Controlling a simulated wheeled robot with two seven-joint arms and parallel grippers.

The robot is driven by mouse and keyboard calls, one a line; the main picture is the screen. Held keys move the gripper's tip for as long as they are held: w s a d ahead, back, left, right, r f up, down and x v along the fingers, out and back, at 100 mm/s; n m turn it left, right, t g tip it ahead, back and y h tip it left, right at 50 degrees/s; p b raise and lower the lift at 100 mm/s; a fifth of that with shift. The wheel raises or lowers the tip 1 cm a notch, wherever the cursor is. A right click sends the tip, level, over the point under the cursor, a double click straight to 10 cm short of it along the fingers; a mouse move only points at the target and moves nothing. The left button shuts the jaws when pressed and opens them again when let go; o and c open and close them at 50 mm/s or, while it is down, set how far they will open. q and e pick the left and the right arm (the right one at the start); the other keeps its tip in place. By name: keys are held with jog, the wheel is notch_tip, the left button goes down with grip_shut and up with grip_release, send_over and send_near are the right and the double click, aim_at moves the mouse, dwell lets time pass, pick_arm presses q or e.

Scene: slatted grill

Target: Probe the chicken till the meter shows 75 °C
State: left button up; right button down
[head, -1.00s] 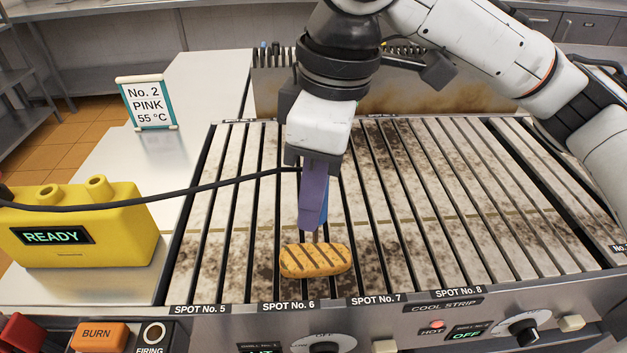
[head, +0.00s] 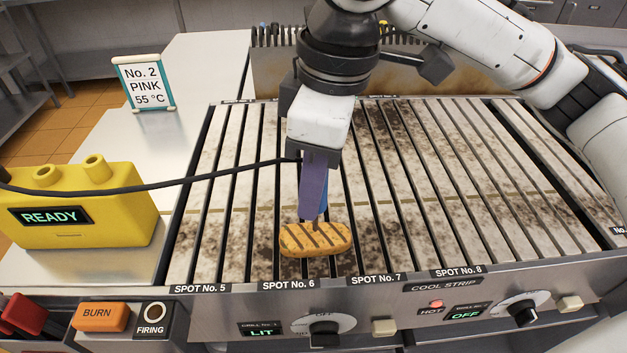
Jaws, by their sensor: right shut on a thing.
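The chicken (head: 316,241), a golden piece with dark grill stripes, lies on the slats behind the SPOT No. 6 label. My right gripper (head: 313,196) is shut on the purple and blue probe handle (head: 312,186), directly above the chicken. A short stretch of the probe shows below the handle and meets the top of the chicken; how deep it sits cannot be told. A black cable runs from the probe to the left, toward the yellow meter (head: 85,207), whose display reads READY. My left gripper is not in view.
The slatted grill (head: 440,180) is otherwise bare. A sign (head: 144,83) reading "No. 2 PINK 55 °C" stands on the counter at the left. The front panel holds a BURN button (head: 101,317), knobs (head: 324,329), and displays reading LIT and OFF.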

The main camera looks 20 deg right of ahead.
jog(key=shift+f, duration=0.6)
dwell(1.3)
jog(key=shift+r, duration=0.1)
dwell(0.8)
notch_tip(320, 180, up, 3)
jog(key=p, duration=0.3)
jog(key=shift+p, duration=0.35)
jog(key=shift+r+p, duration=0.6)
jog(key=shift+r, duration=1.35)
